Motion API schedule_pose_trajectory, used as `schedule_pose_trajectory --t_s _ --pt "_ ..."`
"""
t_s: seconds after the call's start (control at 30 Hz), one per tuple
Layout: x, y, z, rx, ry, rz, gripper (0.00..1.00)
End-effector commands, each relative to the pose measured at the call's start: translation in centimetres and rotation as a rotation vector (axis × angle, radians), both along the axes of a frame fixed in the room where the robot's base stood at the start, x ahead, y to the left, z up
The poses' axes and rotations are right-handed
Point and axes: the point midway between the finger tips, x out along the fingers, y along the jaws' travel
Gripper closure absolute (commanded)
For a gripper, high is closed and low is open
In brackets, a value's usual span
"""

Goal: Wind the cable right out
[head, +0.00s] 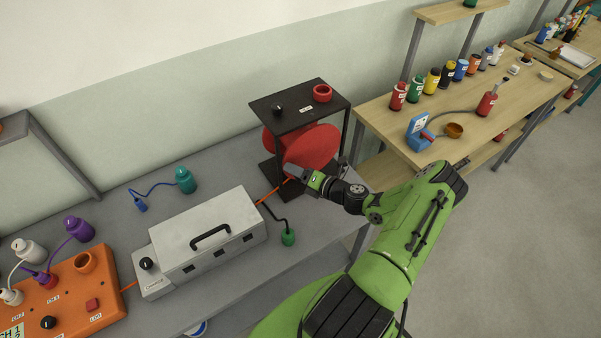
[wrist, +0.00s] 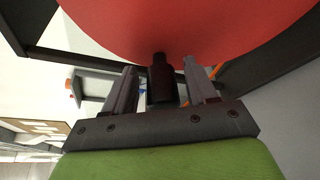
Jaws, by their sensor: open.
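A red reel (head: 312,143) hangs in a black stand (head: 268,108) on the grey bench, and its lower face fills the top of the wrist view (wrist: 190,25). An orange cable (head: 270,196) runs from the reel area to the grey metal box (head: 205,240). A black crank knob (wrist: 161,82) juts from the reel. My gripper (wrist: 159,65) is open, with one finger on each side of the knob and gaps on both sides. In the head view my gripper (head: 292,172) is at the reel's front, where it hides the knob.
The stand's top holds a red ring (head: 322,93) and a black knob (head: 279,109). An orange control box (head: 65,290) sits left. A wooden table with several bottles (head: 432,80) stands right.

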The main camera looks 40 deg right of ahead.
Motion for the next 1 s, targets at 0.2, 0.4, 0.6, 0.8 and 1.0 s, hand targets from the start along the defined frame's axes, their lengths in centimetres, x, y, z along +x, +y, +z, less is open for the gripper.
schedule_pose_trajectory --t_s 0.2,0.4,0.6,0.8,1.0 --pt "-3.5 -1.0 0.6 0.000 0.003 -0.005 0.43" --pt "-9.0 -2.3 1.8 -0.002 0.002 -0.007 0.43" --pt "-13.5 -3.2 2.8 -0.002 0.001 -0.005 0.43" --pt "-15.0 -3.5 3.2 0.000 -0.001 -0.003 0.43" --pt "-15.0 -3.5 3.2 0.000 -0.001 -0.002 0.43"
